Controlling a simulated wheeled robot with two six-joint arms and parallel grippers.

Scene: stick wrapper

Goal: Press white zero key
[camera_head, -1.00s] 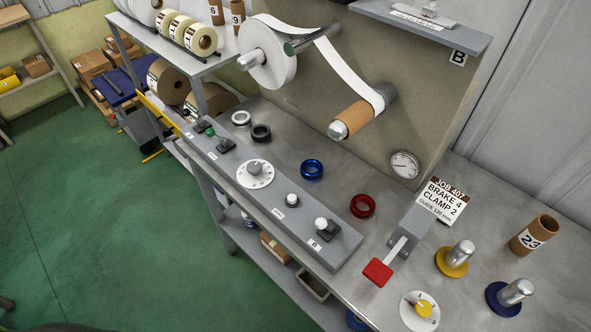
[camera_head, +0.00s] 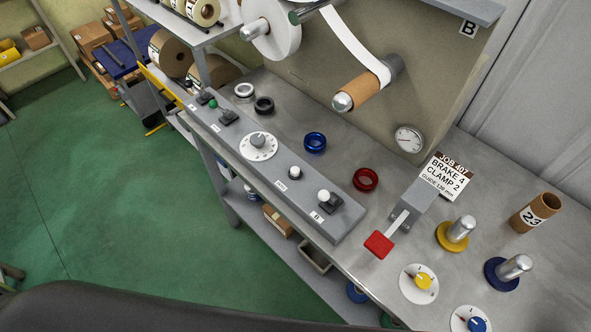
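A small round white key (camera_head: 294,172) sits on the long grey control panel (camera_head: 338,223), between the white numbered dial (camera_head: 258,146) and a white-topped switch (camera_head: 323,196) on a dark base. A small white label (camera_head: 281,186) lies beside the key; its print is too small to read surely. Nothing touches or covers the key. Neither of my grippers is in view.
A red-handled lever (camera_head: 379,244), a red ring (camera_head: 366,180) and a blue ring (camera_head: 315,142) are on the bench to the right of the panel. A paper roll (camera_head: 277,38) hangs above. A dark rounded shape, probably mine, crosses the bottom left.

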